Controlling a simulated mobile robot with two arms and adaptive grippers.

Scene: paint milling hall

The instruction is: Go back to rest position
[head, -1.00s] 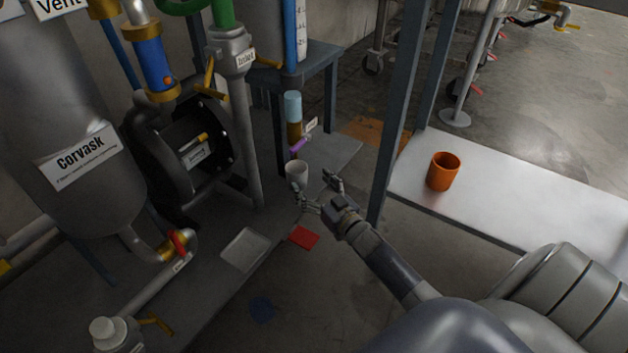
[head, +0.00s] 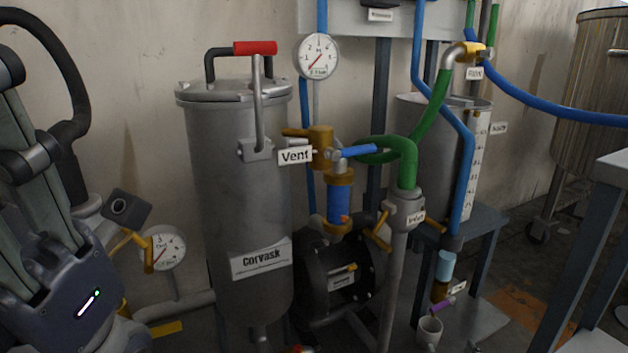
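My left arm fills the left side of the head view, close to the camera. No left fingertips can be made out. My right gripper is not clearly in view; only a small grey tip, which I cannot identify, shows at the bottom edge near the white cup (head: 429,332).
The grey Corvask tank (head: 240,190) and the black pump (head: 340,275) stand ahead. A pressure gauge (head: 317,56) hangs above. The blue-grey stand (head: 485,225) is at right, with a large metal vessel (head: 595,110) behind. A second gauge (head: 163,248) is beside my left arm.

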